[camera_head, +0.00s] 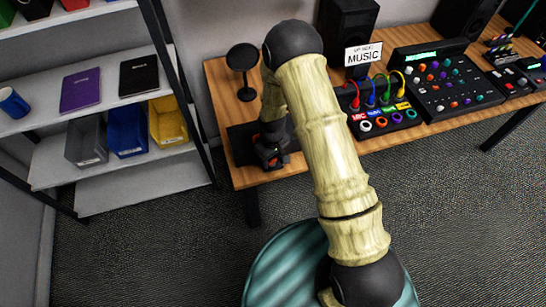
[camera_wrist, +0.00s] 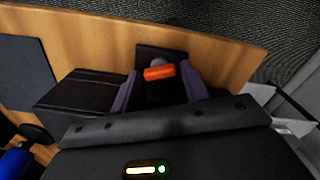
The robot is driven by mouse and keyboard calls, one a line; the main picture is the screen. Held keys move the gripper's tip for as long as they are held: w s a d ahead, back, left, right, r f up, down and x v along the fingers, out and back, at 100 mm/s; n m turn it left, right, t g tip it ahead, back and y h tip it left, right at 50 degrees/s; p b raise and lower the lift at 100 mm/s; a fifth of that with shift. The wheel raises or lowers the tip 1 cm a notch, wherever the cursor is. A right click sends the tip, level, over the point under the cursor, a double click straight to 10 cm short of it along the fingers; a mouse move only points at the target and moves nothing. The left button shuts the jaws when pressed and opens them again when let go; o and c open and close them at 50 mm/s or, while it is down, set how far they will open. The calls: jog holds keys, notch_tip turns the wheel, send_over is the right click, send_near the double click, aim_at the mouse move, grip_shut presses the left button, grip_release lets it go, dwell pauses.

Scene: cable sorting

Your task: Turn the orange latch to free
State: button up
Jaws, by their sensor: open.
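The orange latch (camera_wrist: 159,73) shows in the wrist view as a short orange bar, lying nearly crosswise on a dark mount near the table's edge. My gripper (camera_wrist: 161,68) is open, with one finger on each side of the latch. I cannot tell whether either finger touches it. In the head view my gripper (camera_head: 270,152) is low over the left end of the wooden table, beside a black case. The latch cannot be made out clearly there, as my arm and gripper crowd that spot.
A black box (camera_wrist: 80,91) stands close beside the gripper in the wrist view. A round black stand (camera_head: 242,62) is behind it on the table (camera_head: 262,178). A cable box (camera_head: 384,122) with coloured plugs, a mixer (camera_head: 445,88) and speakers stand to the right. Shelves (camera_head: 130,180) are at left.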

aim_at(272, 160)
jog(key=c, duration=0.7)
jog(key=m+b, duration=0.1)
jog(key=m, duration=0.3)
jog(key=shift+m, duration=0.4)
jog(key=o, duration=0.7)
jog(key=shift+r, duration=0.1)
notch_tip(272, 160, up, 17)
jog(key=b, duration=0.1)
jog(key=shift+r, duration=0.1)
